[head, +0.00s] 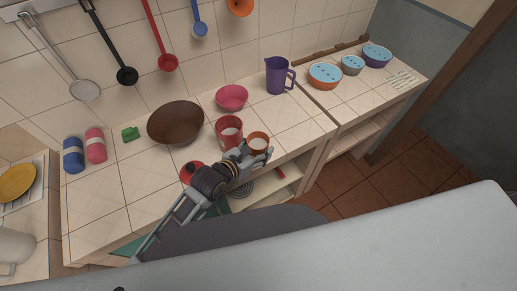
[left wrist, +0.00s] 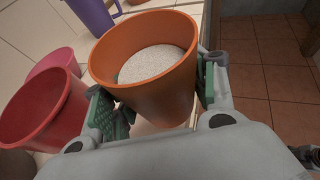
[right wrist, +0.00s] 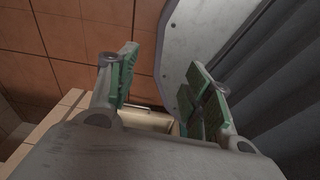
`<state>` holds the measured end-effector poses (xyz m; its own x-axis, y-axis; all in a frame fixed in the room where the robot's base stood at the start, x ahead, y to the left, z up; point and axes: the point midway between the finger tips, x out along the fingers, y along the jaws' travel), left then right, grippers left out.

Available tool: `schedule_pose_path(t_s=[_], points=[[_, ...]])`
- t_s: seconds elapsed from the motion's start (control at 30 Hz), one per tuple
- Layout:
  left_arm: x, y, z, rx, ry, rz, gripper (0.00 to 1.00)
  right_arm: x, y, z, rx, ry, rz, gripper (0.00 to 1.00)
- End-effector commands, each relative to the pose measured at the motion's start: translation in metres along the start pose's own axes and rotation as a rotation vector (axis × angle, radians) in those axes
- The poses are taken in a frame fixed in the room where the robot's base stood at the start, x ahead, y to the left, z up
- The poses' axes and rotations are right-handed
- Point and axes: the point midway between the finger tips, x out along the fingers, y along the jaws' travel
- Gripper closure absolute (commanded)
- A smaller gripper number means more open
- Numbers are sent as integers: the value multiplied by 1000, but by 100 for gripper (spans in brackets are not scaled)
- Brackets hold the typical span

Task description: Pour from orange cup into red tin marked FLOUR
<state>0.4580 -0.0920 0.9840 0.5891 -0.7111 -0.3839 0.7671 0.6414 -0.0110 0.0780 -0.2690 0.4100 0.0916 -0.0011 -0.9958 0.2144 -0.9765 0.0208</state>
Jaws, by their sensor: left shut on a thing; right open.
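My left gripper (head: 258,153) is shut on the orange cup (head: 258,138), gripping it by its sides. In the left wrist view the cup (left wrist: 150,85) is close to upright, with white grainy contents inside. The red tin (head: 229,130) stands on the counter just left of the cup, with a pale patch on it; no lettering is readable. The tin also shows at the left of the left wrist view (left wrist: 40,112), apart from the cup. My right gripper (right wrist: 163,65) is open and empty, away from the counter objects; it is not seen in the head view.
A brown bowl (head: 175,122), a pink bowl (head: 232,97) and a purple jug (head: 278,76) stand behind and beside the tin. A red object (head: 191,171) is partly hidden by my left arm. Several patterned bowls stand on the right counter.

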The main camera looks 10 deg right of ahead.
Motion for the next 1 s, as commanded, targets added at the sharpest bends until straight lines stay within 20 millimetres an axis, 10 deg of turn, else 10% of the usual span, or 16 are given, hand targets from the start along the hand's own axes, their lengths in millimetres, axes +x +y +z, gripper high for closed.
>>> schedule_pose_path(t_s=[1.0], points=[[-2,9,6,-128,6,-42,79,2,-4,0,2,0,-4,49]])
